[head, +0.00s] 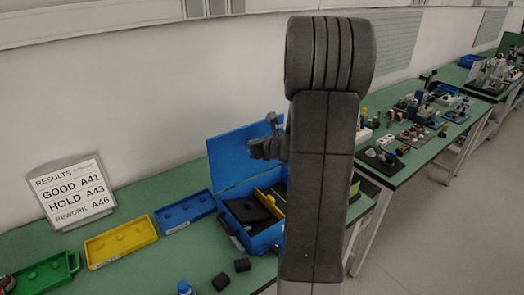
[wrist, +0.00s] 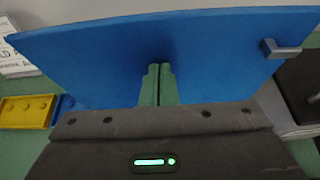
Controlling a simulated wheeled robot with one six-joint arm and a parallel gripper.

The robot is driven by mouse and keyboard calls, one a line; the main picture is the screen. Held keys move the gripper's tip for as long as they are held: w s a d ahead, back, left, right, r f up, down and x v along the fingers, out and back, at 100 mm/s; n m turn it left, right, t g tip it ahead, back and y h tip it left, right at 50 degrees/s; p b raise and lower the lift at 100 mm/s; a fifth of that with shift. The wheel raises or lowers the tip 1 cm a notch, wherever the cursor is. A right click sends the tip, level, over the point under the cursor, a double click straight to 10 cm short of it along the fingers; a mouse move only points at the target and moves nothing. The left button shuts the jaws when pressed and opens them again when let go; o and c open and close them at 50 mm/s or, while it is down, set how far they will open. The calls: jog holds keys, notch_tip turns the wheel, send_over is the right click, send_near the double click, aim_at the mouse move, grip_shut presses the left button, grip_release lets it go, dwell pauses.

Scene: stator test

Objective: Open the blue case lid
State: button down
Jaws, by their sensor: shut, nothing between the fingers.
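The blue case (head: 262,241) sits on the green bench, partly hidden behind my arm. Its blue lid (head: 232,158) stands raised at the back of the case, roughly upright. The lid (wrist: 100,60) fills much of the wrist view, with a small grey latch (wrist: 285,48) at its right edge. My gripper (head: 271,123) is in front of the lid's upper right part. In the wrist view its fingers (wrist: 157,82) are together and empty, with the lid just beyond the tips. Whether they touch the lid I cannot tell.
A yellow tray (head: 121,243), a blue tray (head: 187,213) and a green tray (head: 45,277) lie left of the case. A results sign (head: 73,194) stands behind them. Small black blocks (head: 221,281) and a blue-capped bottle (head: 185,288) are in front.

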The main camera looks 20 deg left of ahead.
aim_at(248, 137)
jog(key=shift+w+a+r, duration=0.1)
jog(key=shift+w+a, duration=0.6)
jog(key=shift+a, duration=0.25)
jog(key=shift+w+a, duration=0.7)
jog(key=shift+a, duration=0.2)
jog(key=shift+d, duration=0.1)
